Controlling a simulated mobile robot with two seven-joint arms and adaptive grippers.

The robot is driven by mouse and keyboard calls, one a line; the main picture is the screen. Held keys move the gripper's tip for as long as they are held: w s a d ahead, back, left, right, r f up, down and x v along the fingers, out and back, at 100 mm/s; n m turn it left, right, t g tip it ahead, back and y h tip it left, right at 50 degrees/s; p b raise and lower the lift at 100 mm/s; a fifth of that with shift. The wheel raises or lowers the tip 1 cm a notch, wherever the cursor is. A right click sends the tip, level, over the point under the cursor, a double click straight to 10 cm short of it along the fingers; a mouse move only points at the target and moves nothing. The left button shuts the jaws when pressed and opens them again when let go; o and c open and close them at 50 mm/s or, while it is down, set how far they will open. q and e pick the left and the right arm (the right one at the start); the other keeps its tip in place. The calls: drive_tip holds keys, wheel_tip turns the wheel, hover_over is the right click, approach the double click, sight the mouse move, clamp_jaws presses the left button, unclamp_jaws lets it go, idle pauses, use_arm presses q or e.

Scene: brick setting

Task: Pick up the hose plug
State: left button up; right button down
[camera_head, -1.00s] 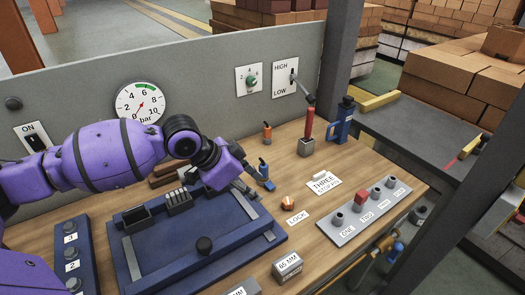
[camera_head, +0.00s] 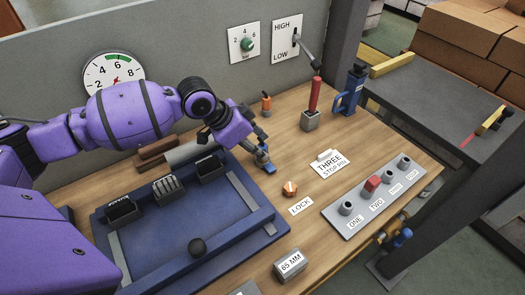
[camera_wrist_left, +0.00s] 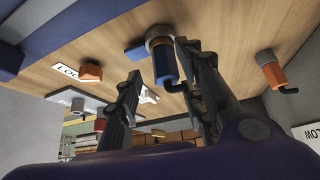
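Two similar plugs stand on the bench, and I cannot tell for certain which is the hose plug. A blue one with a grey collar and a dark bent end (camera_wrist_left: 164,62) stands at my left gripper (camera_head: 253,137); in the head view this blue plug (camera_head: 263,157) is partly hidden by the fingers. An orange one with a dark bent end (camera_head: 266,104) stands farther back, and it also shows in the left wrist view (camera_wrist_left: 272,72). In the wrist view the left fingers are apart, with the blue plug between their tips. My right gripper is not in view.
A blue tray frame (camera_head: 190,258) lies left of the gripper. An orange lock knob (camera_head: 289,188), a THREE stop pin card (camera_head: 331,164) and a grey socket strip (camera_head: 352,222) lie to the right. A red-handled tool (camera_head: 314,95) stands behind. Bare wood surrounds the knob.

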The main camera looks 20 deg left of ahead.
use_arm(q)
drive_tip(key=shift+x, duration=1.05)
drive_tip(key=shift+r, duration=0.1)
clamp_jaws()
